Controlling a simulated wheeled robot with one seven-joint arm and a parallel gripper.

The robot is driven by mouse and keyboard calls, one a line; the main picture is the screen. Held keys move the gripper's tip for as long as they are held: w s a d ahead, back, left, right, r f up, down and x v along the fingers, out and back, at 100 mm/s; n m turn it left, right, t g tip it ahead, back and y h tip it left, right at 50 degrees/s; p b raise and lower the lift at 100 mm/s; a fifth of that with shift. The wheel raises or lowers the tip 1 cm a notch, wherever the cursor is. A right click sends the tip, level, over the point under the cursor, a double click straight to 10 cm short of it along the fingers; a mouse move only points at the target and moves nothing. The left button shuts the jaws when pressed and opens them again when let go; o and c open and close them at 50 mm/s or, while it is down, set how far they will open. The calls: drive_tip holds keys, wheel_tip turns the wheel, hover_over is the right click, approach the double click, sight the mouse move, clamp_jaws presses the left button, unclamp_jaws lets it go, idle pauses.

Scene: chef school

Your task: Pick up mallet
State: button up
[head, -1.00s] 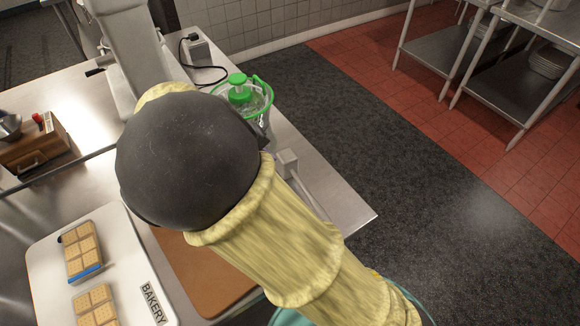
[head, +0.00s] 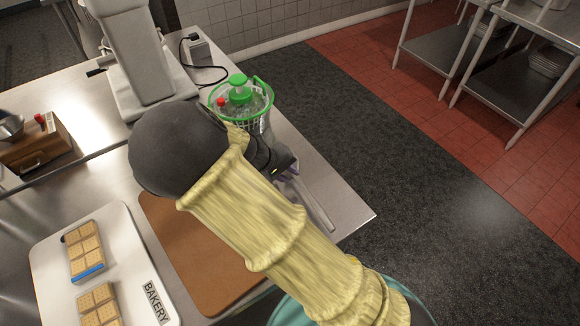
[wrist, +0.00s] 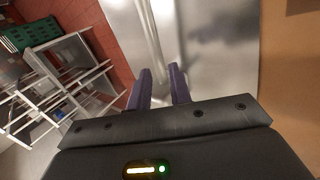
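The mallet is a silver metal tool lying on the steel counter (head: 345,207) near its right edge. In the head view its handle (head: 318,208) shows beyond my gripper (head: 289,173), while its head is hidden behind my gripper and arm. In the wrist view a shiny metal bar, seemingly the mallet's handle (wrist: 151,38), runs up from between and beyond the fingertips. My gripper's two purple fingers (wrist: 158,76) are apart, with nothing visibly clamped between them. I cannot tell how high the fingers are above the mallet.
A clear container with a green lid (head: 240,100) stands behind my gripper. A brown cutting board (head: 205,265) and a white board marked BAKERY (head: 125,240) with crackers lie to the left. A grey machine (head: 140,60) stands at the back. The counter's right edge is close to the mallet.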

sight(296, 179)
drive_tip(key=p+x, duration=0.1)
drive_tip(key=x, duration=0.4)
drive_tip(key=shift+d, duration=0.15)
drive_tip(key=shift+c, duration=0.2)
clamp_jaws()
